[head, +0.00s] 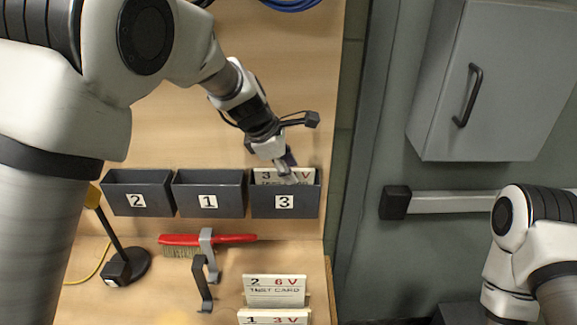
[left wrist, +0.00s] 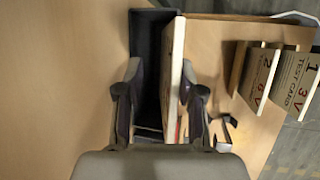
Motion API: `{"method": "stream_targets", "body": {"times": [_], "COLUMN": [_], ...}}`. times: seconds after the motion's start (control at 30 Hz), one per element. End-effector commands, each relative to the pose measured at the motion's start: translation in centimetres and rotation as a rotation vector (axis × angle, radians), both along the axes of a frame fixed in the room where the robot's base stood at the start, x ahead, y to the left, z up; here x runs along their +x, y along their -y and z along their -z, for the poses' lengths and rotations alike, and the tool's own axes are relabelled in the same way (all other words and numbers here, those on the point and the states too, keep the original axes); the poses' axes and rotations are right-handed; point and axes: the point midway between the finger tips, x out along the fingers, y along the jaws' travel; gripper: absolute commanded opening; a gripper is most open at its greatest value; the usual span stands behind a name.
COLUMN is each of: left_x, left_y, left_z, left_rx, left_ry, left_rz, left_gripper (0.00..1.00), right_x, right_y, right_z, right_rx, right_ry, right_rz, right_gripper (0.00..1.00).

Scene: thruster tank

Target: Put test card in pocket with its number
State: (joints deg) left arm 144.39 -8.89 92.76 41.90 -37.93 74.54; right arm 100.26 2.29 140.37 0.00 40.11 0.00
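The test card numbered 3 (head: 266,177) stands in the pocket marked 3 (head: 262,202), its top edge showing above the rim. In the head view my left gripper (head: 288,178) is at that pocket's mouth and covers part of the card. In the left wrist view the gripper (left wrist: 163,105) is open, its fingers apart, with the card (left wrist: 176,65) upright between them, closer to the right finger. Pockets marked 2 (head: 115,190) and 1 (head: 185,190) look empty. Test cards 2 (head: 274,290) and 1 (head: 273,317) stand on the bench. My right gripper is out of view.
A dark lamp-like stand (head: 126,265) is at the left. A grey cabinet (head: 440,120) and a horizontal bar (head: 445,201) are at the right.

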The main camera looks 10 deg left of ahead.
Motion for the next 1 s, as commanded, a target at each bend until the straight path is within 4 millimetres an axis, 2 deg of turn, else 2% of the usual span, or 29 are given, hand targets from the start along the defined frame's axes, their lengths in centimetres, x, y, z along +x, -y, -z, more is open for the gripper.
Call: {"method": "stream_targets", "body": {"times": [0.27, 0.37, 0.6, 0.7, 0.83, 1.0], "left_x": [-0.2, -0.7, -2.5, -3.1, -3.5, -3.6], "left_y": [-0.3, -0.8, -2.9, -3.5, -3.9, -4.0], "left_z": [-0.7, -2.3, -7.9, -9.6, -10.6, -10.7], "left_rx": [-0.001, 0.000, -0.002, -0.001, -0.001, 0.000], "left_ry": [0.001, 0.003, 0.006, 0.003, 0.001, -0.001], "left_rz": [0.001, 0.000, 0.000, 0.000, -0.001, 0.000], "left_gripper": [0.38, 0.38, 0.38, 0.38, 0.38, 0.38], "right_x": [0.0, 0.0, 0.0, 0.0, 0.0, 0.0], "right_y": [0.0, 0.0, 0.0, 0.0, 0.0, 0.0], "right_z": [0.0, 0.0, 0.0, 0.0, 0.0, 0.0], "right_rx": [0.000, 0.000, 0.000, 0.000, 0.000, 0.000], "right_ry": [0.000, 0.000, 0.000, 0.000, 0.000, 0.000], "right_rz": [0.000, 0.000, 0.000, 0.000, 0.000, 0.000], "right_gripper": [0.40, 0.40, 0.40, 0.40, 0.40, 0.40]}}
